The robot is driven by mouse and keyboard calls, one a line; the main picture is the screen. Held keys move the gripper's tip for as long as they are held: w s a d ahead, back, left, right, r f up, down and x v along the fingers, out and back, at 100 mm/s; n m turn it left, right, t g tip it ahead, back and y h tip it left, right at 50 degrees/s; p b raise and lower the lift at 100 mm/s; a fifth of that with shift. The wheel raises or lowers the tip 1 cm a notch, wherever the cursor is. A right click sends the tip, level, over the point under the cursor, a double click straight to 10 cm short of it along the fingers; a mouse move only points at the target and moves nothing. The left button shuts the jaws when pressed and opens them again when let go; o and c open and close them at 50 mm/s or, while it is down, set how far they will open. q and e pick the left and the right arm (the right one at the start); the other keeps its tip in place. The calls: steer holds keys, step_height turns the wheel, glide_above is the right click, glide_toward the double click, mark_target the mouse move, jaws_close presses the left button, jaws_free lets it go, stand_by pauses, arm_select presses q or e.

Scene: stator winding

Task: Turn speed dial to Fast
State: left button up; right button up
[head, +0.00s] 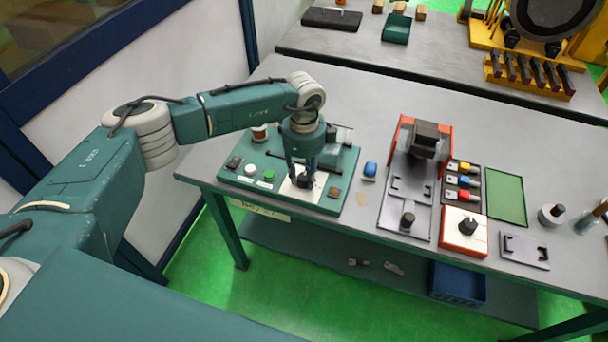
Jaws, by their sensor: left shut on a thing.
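The speed dial (304,181) is a dark knob on a white plate (290,190) at the front of the green control panel (335,198). My left gripper (303,175) points down over the plate, with its fingers around the dial, shut on it. The fingers partly cover the dial, and I cannot read its setting. My right gripper is not in view.
On the panel, left of the dial, are a green button (269,175), a white button (250,170) and a dark switch (234,163). A blue block (370,169) and a red-sided fixture (405,135) stand to the right. Bare tabletop lies behind the fixture.

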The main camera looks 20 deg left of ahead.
arm_select(q)
steer(key=shift+w+a+m+b, duration=0.15)
steer(key=shift+m+b, duration=0.15)
steer(key=shift+m, duration=0.1)
steer(key=shift+f+m+b, duration=0.1)
steer(key=shift+m+b, duration=1)
steer(key=shift+m, duration=0.1)
steer(key=m+b, duration=0.4)
steer(key=m, duration=0.1)
steer(key=shift+w+m, duration=0.15)
steer(key=shift+m, duration=0.15)
steer(key=m+b, duration=0.4)
steer(key=m, duration=0.1)
steer(key=shift+r+m+b, duration=0.2)
steer(key=shift+m+b, duration=0.4)
steer(key=shift+m, duration=0.25)
steer(key=shift+r+m+b, duration=0.15)
steer(key=shift+m+b, duration=0.4)
steer(key=shift+m, duration=0.3)
steer(key=shift+w+m, duration=0.1)
steer(key=shift+m, duration=0.2)
steer(key=o, duration=1.2)
steer(key=shift+c, duration=0.2)
steer(key=shift+d+f, duration=0.15)
steer(key=shift+d, duration=0.05)
